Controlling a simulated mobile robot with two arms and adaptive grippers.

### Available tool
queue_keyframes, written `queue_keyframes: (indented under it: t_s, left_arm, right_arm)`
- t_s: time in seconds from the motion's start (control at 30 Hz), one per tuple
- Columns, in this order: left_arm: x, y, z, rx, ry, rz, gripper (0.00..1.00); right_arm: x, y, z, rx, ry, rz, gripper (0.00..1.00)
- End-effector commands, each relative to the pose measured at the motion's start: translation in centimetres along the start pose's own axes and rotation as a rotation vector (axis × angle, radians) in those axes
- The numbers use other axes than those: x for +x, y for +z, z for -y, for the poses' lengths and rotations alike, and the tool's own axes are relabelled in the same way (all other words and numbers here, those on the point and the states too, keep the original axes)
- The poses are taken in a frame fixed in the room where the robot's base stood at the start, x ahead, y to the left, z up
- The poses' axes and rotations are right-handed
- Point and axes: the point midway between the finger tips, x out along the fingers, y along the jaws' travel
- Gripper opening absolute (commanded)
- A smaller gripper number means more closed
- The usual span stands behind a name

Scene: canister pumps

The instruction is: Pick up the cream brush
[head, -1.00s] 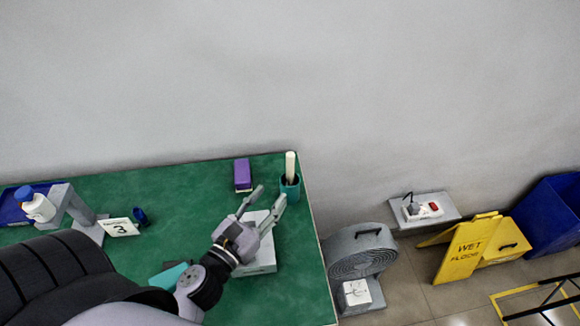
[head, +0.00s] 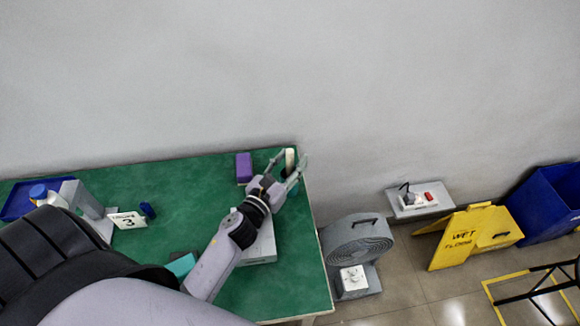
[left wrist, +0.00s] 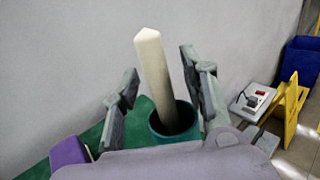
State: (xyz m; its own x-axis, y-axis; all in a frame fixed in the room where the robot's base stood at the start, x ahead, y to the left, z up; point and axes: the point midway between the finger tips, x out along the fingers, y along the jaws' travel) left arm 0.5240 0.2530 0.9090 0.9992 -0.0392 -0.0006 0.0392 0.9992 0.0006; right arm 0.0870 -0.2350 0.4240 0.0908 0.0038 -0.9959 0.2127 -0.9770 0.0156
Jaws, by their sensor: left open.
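The cream brush (head: 290,160) stands upright at the back right corner of the green table; only its cream handle shows. In the left wrist view the brush (left wrist: 152,75) leans slightly in a teal cup (left wrist: 172,124), its lower end hidden inside. My left gripper (head: 291,158) is open, its fingers one on each side of the brush. In the left wrist view the left gripper's fingers (left wrist: 160,75) show apart, with gaps between them and the handle. My right gripper is not in view.
A purple block (head: 244,167) lies just left of the cup. A grey box (head: 262,245) sits below my left gripper. The grey wall (head: 290,70) is close behind.

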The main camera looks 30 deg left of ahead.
Motion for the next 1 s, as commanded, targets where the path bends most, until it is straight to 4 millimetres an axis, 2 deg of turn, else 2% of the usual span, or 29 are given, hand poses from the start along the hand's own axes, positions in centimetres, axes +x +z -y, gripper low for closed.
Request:
queue_keyframes:
  t_s: [0.1, 0.7, 1.0]
  left_arm:
    - [-0.03, -0.03, 0.02, 0.0, 0.0, 0.0, 0.4]
    - [-0.06, -0.01, 0.02, 0.0, 0.0, 0.0, 0.0]
    - [-0.08, 0.06, 0.03, 0.0, 0.0, 0.001, 0.0]
  right_arm:
    - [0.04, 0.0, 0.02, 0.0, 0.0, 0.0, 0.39]
    - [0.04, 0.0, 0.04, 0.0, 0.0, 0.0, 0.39]
    - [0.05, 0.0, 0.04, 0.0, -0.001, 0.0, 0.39]
